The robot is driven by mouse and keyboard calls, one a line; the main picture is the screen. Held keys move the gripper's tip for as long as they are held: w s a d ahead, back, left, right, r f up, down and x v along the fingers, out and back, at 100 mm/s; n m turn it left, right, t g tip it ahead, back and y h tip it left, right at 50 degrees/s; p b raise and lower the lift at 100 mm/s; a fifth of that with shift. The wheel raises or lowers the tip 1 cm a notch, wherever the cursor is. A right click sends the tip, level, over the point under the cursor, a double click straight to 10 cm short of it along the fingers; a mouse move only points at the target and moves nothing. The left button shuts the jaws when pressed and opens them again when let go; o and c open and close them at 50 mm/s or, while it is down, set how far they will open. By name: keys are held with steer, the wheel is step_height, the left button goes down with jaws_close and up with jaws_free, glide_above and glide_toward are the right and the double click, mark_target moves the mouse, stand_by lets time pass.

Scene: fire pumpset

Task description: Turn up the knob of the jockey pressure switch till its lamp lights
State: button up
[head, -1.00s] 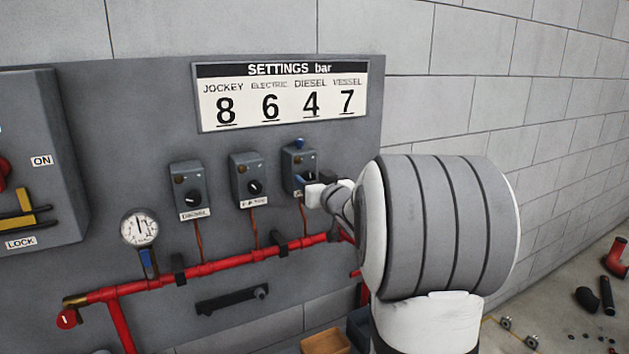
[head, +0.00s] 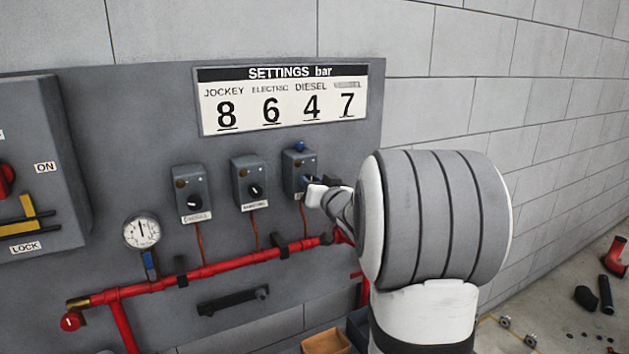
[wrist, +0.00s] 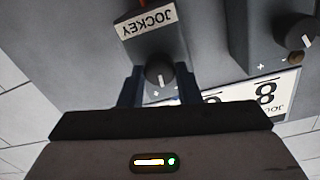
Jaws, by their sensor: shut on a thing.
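The jockey pressure switch (head: 292,165) is the rightmost of three small grey boxes on the panel. In the wrist view its JOCKEY label (wrist: 150,22) appears upside down. Its dark round knob (wrist: 159,74) has a pale pointer mark and lies between my blue fingers. My gripper (wrist: 158,86) is shut on this knob; it also shows at the box in the head view (head: 309,183). The jockey lamp is hidden in the wrist view, and no lit lamp shows on the box in the head view. A blue part (head: 299,146) sits on top of the box.
Two similar switches, the middle one (head: 248,181) and the left one (head: 190,192), stand to the left. A settings board (head: 283,96) above reads JOCKEY 8. A red pipe (head: 215,266) and a gauge (head: 141,232) are below.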

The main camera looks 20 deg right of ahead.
steer(key=o, duration=1)
steer(key=shift+c, duration=0.2)
steer(key=shift+s, duration=0.1)
steer(key=s+b, duration=0.2)
steer(key=s, duration=0.5)
steer(key=shift+s, duration=0.35)
